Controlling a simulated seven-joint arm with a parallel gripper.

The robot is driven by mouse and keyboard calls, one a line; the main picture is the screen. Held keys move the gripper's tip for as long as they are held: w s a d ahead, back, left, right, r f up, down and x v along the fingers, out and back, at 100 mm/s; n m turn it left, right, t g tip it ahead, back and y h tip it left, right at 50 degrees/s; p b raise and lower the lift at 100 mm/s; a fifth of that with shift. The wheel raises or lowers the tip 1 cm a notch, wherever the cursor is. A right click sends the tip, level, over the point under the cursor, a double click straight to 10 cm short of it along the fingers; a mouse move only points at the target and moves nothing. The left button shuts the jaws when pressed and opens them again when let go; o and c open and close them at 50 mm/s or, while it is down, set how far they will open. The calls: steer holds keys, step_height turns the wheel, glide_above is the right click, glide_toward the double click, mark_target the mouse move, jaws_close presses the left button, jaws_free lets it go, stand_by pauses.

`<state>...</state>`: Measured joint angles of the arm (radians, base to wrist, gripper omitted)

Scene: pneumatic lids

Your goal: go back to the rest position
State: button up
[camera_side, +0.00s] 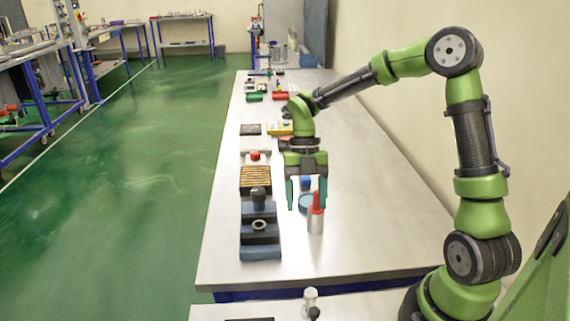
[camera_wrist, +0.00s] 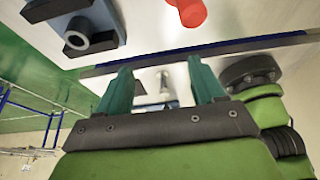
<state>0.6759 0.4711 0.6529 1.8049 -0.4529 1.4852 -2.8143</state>
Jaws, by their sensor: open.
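My gripper (camera_side: 306,194) hangs over the near part of the table in the side view, its two teal fingers pointing down and apart. A silver cylinder (camera_side: 316,221) with a red top (camera_side: 317,202) stands upright on the table just below and right of the fingers in the side view. In the wrist view a red top (camera_wrist: 190,10) is at the upper edge, beyond the fingers.
A dark blue-grey fixture (camera_side: 260,240) with a ring stands left of my gripper. A slatted block (camera_side: 256,180), a red button (camera_side: 255,155) and a blue part (camera_side: 305,182) are nearby. More parts lie farther back. The right side of the table (camera_side: 385,215) is clear.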

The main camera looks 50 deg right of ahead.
steer(key=s+a+r+m+t, duration=0.1)
steer(key=s+r+m+t, duration=0.2)
steer(key=m, duration=0.7)
steer(key=s+a+r+m+t, duration=0.2)
steer(key=s+r+m+t, duration=0.2)
steer(key=m, duration=0.6)
steer(key=s+a+r+m+t+h, duration=0.1)
steer(key=s+r+m+t, duration=0.2)
steer(key=r+m, duration=0.3)
steer(key=s+m, duration=0.1)
steer(key=m, duration=0.4)
steer(key=shift+s+a+t, duration=0.2)
steer(key=shift+s+t, duration=0.1)
steer(key=shift+s, duration=0.05)
